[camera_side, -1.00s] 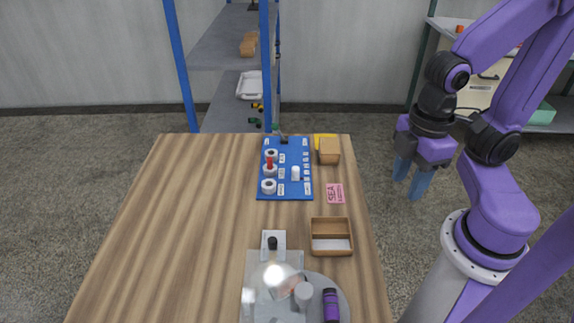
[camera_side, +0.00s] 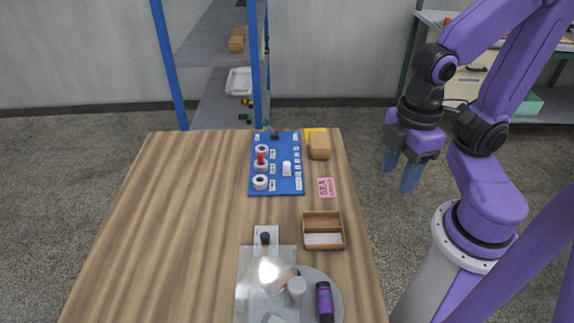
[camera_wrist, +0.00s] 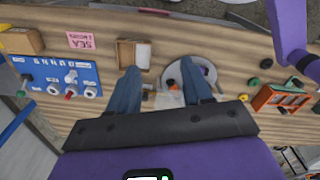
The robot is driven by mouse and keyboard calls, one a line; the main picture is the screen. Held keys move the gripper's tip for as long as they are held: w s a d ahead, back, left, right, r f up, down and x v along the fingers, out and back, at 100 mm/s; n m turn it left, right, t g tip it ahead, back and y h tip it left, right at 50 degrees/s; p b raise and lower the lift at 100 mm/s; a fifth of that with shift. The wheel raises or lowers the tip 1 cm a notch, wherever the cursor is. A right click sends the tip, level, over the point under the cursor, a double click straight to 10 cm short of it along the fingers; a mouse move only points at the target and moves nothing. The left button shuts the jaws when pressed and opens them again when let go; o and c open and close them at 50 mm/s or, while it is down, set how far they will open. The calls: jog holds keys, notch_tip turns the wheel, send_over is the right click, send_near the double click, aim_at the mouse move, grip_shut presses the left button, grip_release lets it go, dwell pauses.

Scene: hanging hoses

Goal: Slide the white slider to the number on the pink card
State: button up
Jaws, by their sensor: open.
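The blue board (camera_side: 262,187) lies at the far right part of the table, with several knobs and labels on it. The white slider (camera_side: 287,168) stands on the board's right half, beside a column of small white labels too small to read. The pink card (camera_side: 326,187) lies flat to the right of the board; its print is too small to read surely. In the wrist view the board (camera_wrist: 40,80), the white slider (camera_wrist: 71,76) and the pink card (camera_wrist: 81,40) show at the left. My gripper (camera_side: 401,178) is open and empty, right of the table, apart from everything.
A brown box (camera_side: 319,146) and a yellow item stand behind the card. An open wooden tray (camera_side: 306,232) lies nearer, with a clear cover, a round grey plate and a purple cylinder (camera_side: 325,302) in front. The table's left half is bare.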

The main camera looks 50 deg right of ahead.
jog(key=w+a+m, duration=0.3)
jog(key=w+m, duration=0.2)
jog(key=w, duration=0.2)
jog(key=m, duration=1.7)
send_over(287, 163)
notch_tip(287, 163, down, 6)
jog(key=r, duration=0.1)
notch_tip(287, 163, down, 17)
jog(key=shift+a+f, duration=0.1)
grip_shut()
